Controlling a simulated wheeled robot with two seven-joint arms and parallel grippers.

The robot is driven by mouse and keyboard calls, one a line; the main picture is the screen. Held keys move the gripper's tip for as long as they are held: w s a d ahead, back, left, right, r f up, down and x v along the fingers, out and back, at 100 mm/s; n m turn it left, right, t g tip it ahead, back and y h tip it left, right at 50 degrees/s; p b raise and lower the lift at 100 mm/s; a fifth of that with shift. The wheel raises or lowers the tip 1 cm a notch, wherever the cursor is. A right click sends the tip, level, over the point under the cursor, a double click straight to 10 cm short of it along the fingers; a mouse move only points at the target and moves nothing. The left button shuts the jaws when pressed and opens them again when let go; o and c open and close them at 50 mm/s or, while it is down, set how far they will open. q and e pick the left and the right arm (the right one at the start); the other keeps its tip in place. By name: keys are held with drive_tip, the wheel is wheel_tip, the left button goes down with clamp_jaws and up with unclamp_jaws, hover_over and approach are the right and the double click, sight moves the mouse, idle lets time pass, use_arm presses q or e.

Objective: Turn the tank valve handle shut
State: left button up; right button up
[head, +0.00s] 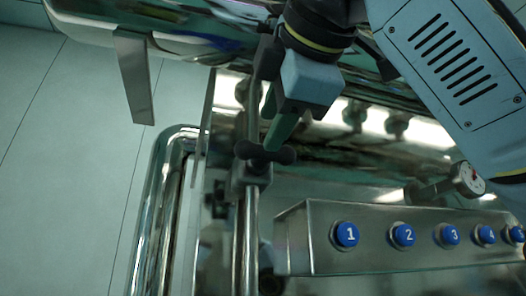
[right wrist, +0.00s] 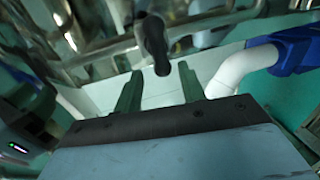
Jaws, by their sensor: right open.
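The black valve handle (head: 264,155) sits on a vertical steel pipe left of the button box in the head view. In the right wrist view a dark knobbed handle end (right wrist: 155,45) shows just beyond the fingertips, in line with the gap between them. My right gripper (head: 270,122) reaches down from the top, with its green fingers close above the handle. The right wrist view shows the two fingers (right wrist: 160,88) apart with nothing held between them. Whether a finger touches the handle cannot be told. My left gripper is not in view.
A steel box with several blue numbered buttons (head: 347,235) stands right of the pipe. A dial gauge (head: 468,180) is above it. A polished tank (head: 190,25) lies at the top, and a bent steel rail (head: 150,215) at the left. The wrist view shows a white pipe elbow (right wrist: 240,68).

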drive_tip(key=b+v, duration=0.1)
drive_tip(key=v, duration=0.5)
